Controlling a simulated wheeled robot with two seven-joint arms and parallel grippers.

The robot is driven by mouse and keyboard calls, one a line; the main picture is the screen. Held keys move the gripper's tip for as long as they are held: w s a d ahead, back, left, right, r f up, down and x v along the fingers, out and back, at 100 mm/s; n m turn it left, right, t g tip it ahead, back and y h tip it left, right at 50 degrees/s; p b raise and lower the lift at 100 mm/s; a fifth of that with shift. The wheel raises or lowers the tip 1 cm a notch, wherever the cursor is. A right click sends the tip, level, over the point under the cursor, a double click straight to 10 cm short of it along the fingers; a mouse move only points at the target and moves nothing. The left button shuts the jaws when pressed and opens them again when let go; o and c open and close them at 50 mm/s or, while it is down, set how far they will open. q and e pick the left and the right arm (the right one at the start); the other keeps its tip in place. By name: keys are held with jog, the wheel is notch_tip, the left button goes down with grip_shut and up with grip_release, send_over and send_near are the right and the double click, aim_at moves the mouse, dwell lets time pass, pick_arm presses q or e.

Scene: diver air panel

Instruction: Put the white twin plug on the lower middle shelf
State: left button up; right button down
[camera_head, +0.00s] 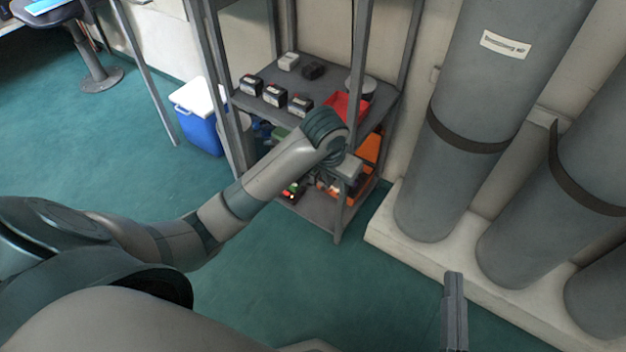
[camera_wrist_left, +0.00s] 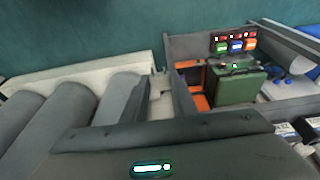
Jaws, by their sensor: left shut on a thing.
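My left gripper (camera_head: 340,176) reaches in at the front right of the shelf rack (camera_head: 338,225), near its post, below the upper shelf. It is shut on a pale block, which looks like the white twin plug (camera_head: 348,167); the wrist and post partly hide it. In the left wrist view a pale piece (camera_wrist_left: 161,88) shows past the dark gripper body, with the grip itself mostly hidden. The rack's lower level is partly covered by my arm; I cannot tell whether the block touches a shelf. My right gripper (camera_head: 454,290) points over the floor, empty, its fingers together.
The upper shelf holds several dark boxes (camera_head: 273,95), a white box (camera_head: 288,62), a black box (camera_head: 312,71) and a red tray (camera_head: 346,108). A green case (camera_wrist_left: 238,85) sits lower. Grey cylinders (camera_head: 460,150) stand right, a blue cooler (camera_head: 198,125) left. Floor in front is clear.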

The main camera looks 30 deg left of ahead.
pick_arm(q)
notch_tip(320, 180, up, 18)
jog(key=d+n, duration=0.1)
jog(key=d, duration=0.1)
jog(key=shift+s, duration=0.35)
pick_arm(e)
jog(key=shift+s+a, duration=0.1)
jog(key=shift+a, duration=0.05)
